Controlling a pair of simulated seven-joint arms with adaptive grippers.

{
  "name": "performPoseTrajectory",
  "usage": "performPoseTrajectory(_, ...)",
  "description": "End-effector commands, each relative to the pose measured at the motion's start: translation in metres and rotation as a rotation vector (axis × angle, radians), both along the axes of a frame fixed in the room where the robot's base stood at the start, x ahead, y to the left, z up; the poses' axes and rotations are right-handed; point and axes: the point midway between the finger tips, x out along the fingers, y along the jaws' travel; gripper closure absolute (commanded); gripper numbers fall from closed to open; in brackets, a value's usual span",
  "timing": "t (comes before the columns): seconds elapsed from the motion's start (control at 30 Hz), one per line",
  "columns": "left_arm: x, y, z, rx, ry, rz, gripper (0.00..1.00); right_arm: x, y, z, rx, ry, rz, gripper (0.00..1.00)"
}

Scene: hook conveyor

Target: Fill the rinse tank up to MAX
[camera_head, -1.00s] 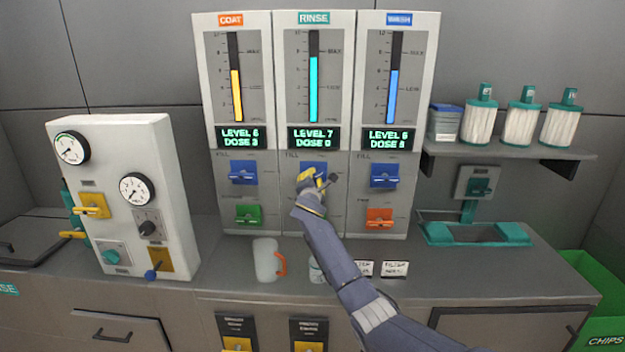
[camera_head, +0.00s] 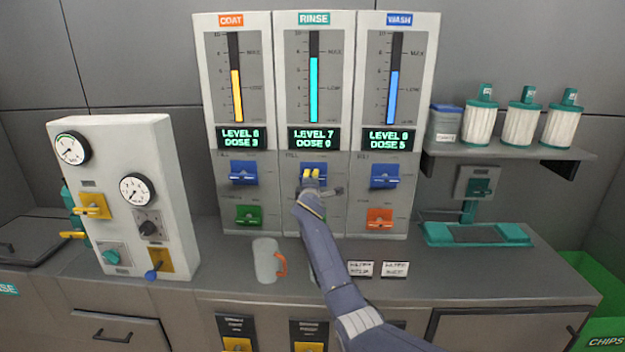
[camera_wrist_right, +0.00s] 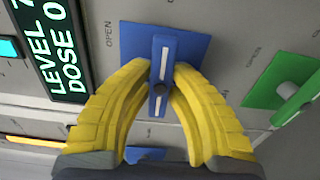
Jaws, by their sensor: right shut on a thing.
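The RINSE panel (camera_head: 342,100) stands in the middle of three panels. In the right wrist view, the yellow fingers of my right gripper (camera_wrist_right: 160,88) are shut on the blue valve handle (camera_wrist_right: 162,60). The handle lies in line with the fingers' approach, over its blue plate (camera_wrist_right: 195,45). My left gripper is not in view.
The COAT panel (camera_head: 262,100) and WASH panel (camera_head: 427,100) flank it, each with two valves. A clear jug (camera_head: 265,260) with an orange handle stands on the counter. A gauge box (camera_head: 110,190) is at left; filters (camera_head: 520,125) sit on the right shelf.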

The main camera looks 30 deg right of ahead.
Motion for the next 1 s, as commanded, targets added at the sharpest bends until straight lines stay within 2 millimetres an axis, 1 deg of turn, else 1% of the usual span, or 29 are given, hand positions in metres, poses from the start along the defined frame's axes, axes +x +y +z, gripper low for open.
performPoseTrajectory(0.4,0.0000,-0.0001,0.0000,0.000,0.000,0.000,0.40,-0.0001,-0.0004,0.0003,0.005,-0.003,-0.001,1.00)
performPoseTrajectory(0.43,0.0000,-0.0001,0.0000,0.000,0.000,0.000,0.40,-0.0001,-0.0004,0.0003,0.005,-0.003,-0.001,0.79)
performPoseTrajectory(0.6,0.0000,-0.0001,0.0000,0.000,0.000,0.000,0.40,-0.0001,-0.0003,0.0003,0.004,-0.003,-0.001,0.60)
performPoseTrajectory(0.63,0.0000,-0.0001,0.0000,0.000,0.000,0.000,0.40,-0.0001,-0.0003,0.0003,0.004,-0.003,0.000,0.58)
performPoseTrajectory(0.87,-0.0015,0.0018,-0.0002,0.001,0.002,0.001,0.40,-0.0003,0.0001,0.0002,0.004,-0.003,0.000,0.58)
performPoseTrajectory(1.0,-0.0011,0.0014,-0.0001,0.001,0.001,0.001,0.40,-0.0046,0.0034,0.0000,0.004,-0.003,0.000,0.58)
